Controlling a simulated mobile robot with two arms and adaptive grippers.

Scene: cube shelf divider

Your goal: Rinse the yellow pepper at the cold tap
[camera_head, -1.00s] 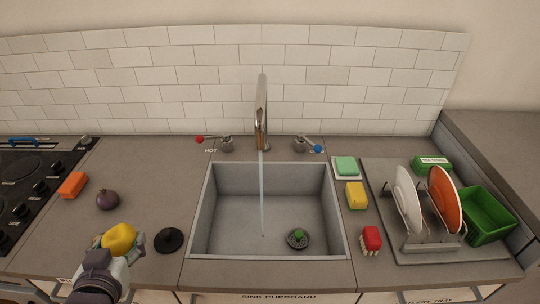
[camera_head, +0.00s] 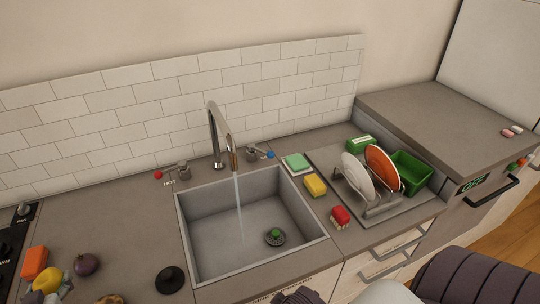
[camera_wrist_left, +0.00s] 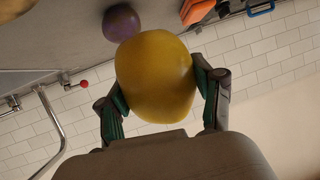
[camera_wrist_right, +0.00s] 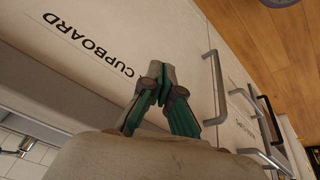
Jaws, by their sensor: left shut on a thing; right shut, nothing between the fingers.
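The yellow pepper (camera_head: 47,280) is held at the lower left of the head view, over the counter left of the sink. My left gripper (camera_wrist_left: 158,88) is shut on it, one finger on each side. The tap (camera_head: 222,135) runs a thin stream of water (camera_head: 239,205) into the sink (camera_head: 210,240). The cold lever, with a blue knob (camera_head: 270,155), is right of the spout; the hot lever, with a red knob (camera_head: 158,175), is left. My right gripper (camera_wrist_right: 160,75) is shut and empty, low by the cupboard front.
An orange block (camera_head: 34,262), a purple onion (camera_head: 87,264) and a black disc (camera_head: 170,280) lie left of the sink. A green-topped strainer (camera_head: 275,237) is in the sink. Right are a yellow sponge (camera_head: 315,185), a red brush (camera_head: 340,216) and a dish rack with plates (camera_head: 382,168).

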